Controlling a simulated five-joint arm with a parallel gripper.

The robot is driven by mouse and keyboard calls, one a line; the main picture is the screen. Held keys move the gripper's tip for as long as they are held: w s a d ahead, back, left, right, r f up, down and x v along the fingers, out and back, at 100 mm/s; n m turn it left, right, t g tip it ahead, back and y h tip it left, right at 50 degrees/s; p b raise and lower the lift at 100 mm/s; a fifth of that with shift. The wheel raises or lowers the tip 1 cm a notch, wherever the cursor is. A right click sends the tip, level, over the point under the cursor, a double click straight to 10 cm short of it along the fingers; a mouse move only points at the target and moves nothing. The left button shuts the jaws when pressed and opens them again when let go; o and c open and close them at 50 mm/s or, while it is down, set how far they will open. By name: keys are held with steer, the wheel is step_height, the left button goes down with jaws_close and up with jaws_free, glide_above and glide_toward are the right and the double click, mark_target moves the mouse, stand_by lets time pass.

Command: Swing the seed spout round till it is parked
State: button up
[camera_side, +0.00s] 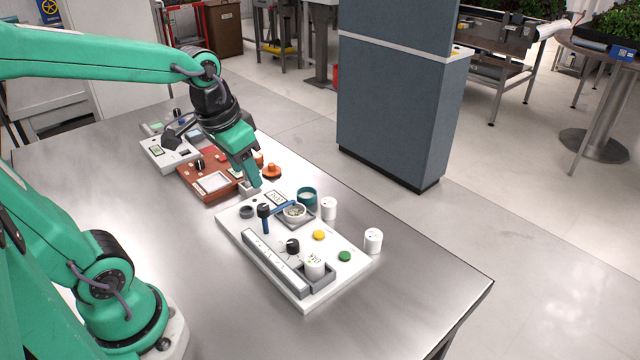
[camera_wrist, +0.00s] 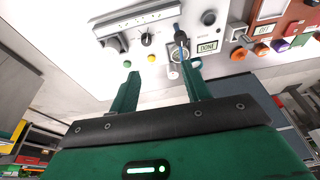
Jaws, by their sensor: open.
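The seed spout (camera_side: 283,207) is a blue bar on a dark blue upright post on the white panel. My gripper (camera_side: 251,182) hangs by the far left corner of the white panel (camera_side: 232,227), apart from the spout. In the wrist view my gripper (camera_wrist: 162,73) has its fingers spread, with nothing held between them.
The panel carries a grey slotted rail (camera_side: 275,264), a black knob (camera_side: 292,245), a yellow button (camera_side: 319,235) and a green button (camera_side: 344,256). White cups (camera_side: 373,241) stand along its right side. A red-brown panel (camera_side: 190,182) lies behind. The near right tabletop is clear.

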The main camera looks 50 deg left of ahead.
mark_target(263, 207)
steer(key=shift+w+a+f+g, duration=0.55)
steer(key=shift+w+a+f, duration=0.3)
steer(key=shift+w+f, duration=0.15)
steer(key=shift+w+a+f+g, duration=0.5)
steer(key=shift+w+a+f, duration=0.4)
steer(key=shift+f, duration=0.25)
steer(key=shift+w+a+f+g, duration=0.55)
steer(key=shift+w+a+f, duration=0.25)
steer(key=shift+w+f, duration=0.25)
steer(key=shift+f, duration=3.9)
steer(key=shift+c, duration=0.5)
jaws_close()
